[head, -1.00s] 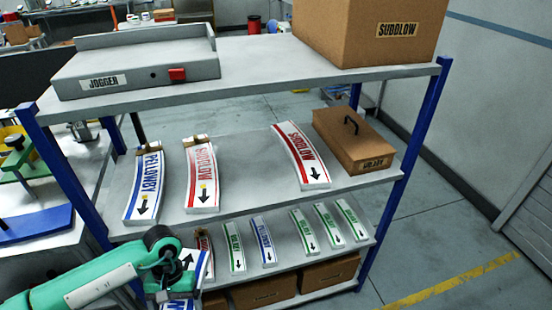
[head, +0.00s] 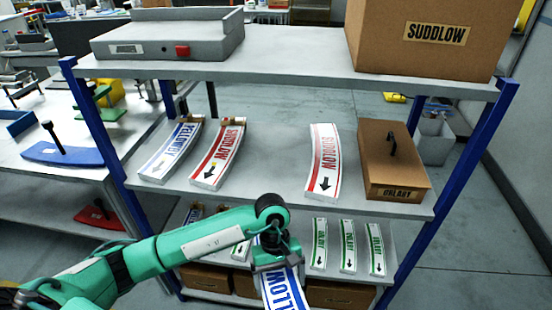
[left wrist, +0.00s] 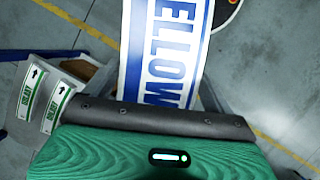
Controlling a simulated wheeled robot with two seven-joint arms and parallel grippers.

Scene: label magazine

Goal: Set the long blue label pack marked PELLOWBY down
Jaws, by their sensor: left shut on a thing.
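My left gripper (head: 277,258) is shut on a long blue and white label pack (head: 284,290), held in front of the rack's lower shelf. The letters LLOW show on the pack in the head view, and its lower end runs out of the picture. In the left wrist view the pack (left wrist: 165,55) stretches away from the gripper (left wrist: 170,122) over the floor, with ELLOW readable; its near end is hidden by the gripper. Another blue pack (head: 172,152) marked PELLOWBY lies on the middle shelf at the left. My right gripper is not in view.
Red SUDDLOW packs (head: 219,155) (head: 323,162) lie on the middle shelf (head: 272,170), with bare room between them. A brown box (head: 395,165) stands right of them. Green packs (head: 348,246) lie on the lower shelf. A blue post (head: 440,165) bounds the rack's right side.

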